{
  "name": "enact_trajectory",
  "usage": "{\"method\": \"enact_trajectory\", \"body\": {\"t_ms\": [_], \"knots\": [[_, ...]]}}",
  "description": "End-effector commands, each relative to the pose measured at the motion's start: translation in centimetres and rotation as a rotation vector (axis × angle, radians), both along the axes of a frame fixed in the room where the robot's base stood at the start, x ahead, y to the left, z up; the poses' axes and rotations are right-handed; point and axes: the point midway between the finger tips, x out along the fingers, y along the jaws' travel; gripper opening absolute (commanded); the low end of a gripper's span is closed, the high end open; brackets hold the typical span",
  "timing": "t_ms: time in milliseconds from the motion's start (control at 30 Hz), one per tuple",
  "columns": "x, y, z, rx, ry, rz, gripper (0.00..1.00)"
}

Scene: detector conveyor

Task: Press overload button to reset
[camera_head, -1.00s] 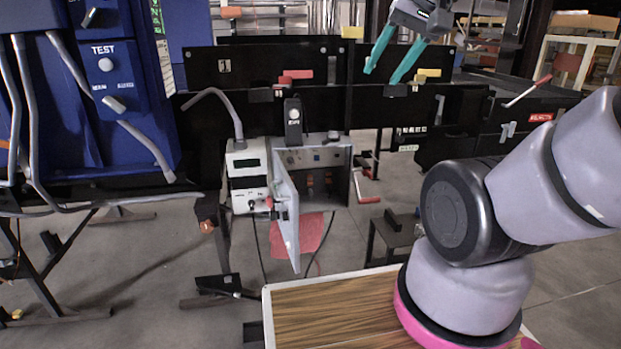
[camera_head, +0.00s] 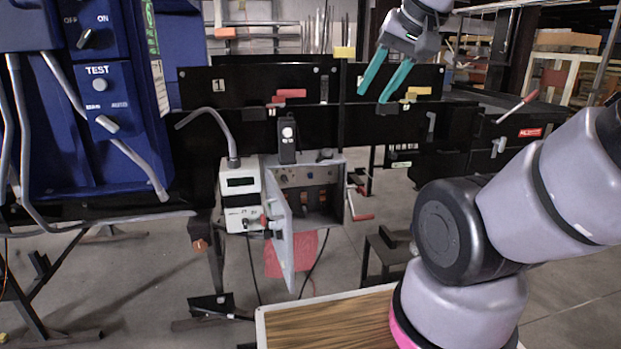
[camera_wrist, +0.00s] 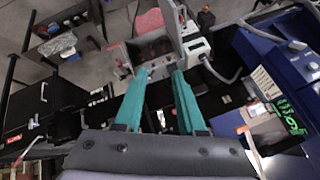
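A grey control box (camera_head: 338,209) with its door (camera_head: 283,235) swung open hangs under the black conveyor. It has a row of small knobs and lights on its upper panel and orange-red parts inside. I cannot tell which part is the overload button. My gripper (camera_head: 374,96), with two teal fingers, is above and to the right of the box in the head view. Its fingers are apart with nothing between them. In the wrist view, the box (camera_wrist: 140,62) lies just beyond the fingertips of my gripper (camera_wrist: 159,73), and its door (camera_wrist: 170,18) stands open past it.
A white meter unit (camera_head: 240,185) with a grey bent tube stands left of the box. A black unit with a round white button (camera_head: 288,133) is above it. Red handles (camera_head: 290,94) and a blue TEST panel (camera_head: 98,85) are on the conveyor. A wooden-topped table (camera_head: 325,325) is below.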

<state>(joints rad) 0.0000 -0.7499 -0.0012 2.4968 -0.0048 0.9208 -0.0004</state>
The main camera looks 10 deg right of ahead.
Motion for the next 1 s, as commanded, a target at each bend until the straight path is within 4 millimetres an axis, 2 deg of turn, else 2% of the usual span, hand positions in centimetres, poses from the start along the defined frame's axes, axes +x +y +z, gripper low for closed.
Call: {"method": "enact_trajectory", "body": {"t_ms": [33, 67, 100, 1000], "knots": [[0.0, 0.0, 0.0, 0.0, 0.0, 0.0, 0.16], [0.0, 0.0, 0.0, 0.0, 0.0, 0.0, 0.04], [0.0, 0.0, 0.0, 0.0, 0.0, 0.0, 0.0], [0.0, 0.0, 0.0, 0.0, 0.0, 0.0, 0.0]]}}
